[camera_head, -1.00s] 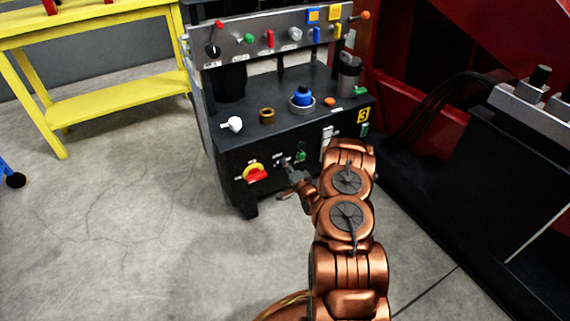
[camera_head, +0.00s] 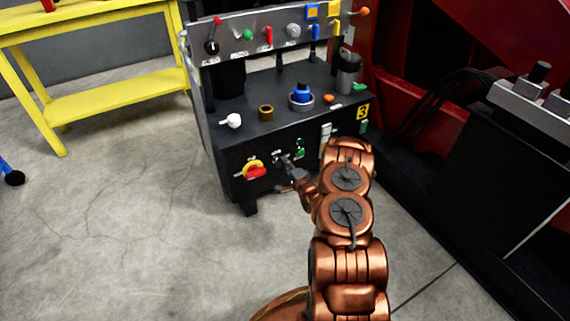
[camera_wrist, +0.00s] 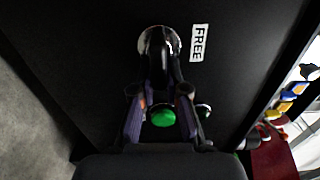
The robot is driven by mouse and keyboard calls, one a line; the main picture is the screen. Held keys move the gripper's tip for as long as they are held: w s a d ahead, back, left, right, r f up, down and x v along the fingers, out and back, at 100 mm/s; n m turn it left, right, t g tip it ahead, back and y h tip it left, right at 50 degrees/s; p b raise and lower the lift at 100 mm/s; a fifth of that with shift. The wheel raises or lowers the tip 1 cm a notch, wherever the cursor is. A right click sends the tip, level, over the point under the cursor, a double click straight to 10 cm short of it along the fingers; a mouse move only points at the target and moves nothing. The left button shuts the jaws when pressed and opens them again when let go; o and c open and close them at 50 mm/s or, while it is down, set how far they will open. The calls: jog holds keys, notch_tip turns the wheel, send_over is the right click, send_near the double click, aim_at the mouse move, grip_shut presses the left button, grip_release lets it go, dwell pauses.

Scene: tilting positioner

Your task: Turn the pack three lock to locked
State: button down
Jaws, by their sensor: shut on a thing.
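The pack three lock (camera_wrist: 157,42) is a black lever on a round silver base in the wrist view, on the dark front panel. In the head view my gripper (camera_head: 288,164) is at the front of the black cabinet (camera_head: 235,155), which carries a yellow 3 plate (camera_head: 362,112). There the fingers and wrist partly hide the lock.
A red and yellow rotary switch (camera_head: 256,170) is left of my gripper. A green button (camera_wrist: 162,117) shows between my fingers, behind them. A white knob (camera_head: 232,121) and a blue knob (camera_head: 301,92) stand on the cabinet top. Open floor lies left, near a yellow table (camera_head: 110,100).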

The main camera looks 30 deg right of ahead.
jog(key=c, duration=1.2)
grip_release()
jog(key=shift+s+a, duration=0.15)
jog(key=shift+s, duration=1.85)
jog(key=shift+s+a, duration=0.2)
jog(key=shift+s, duration=1.8)
jog(key=shift+s+a, duration=0.15)
jog(key=shift+s, duration=1.85)
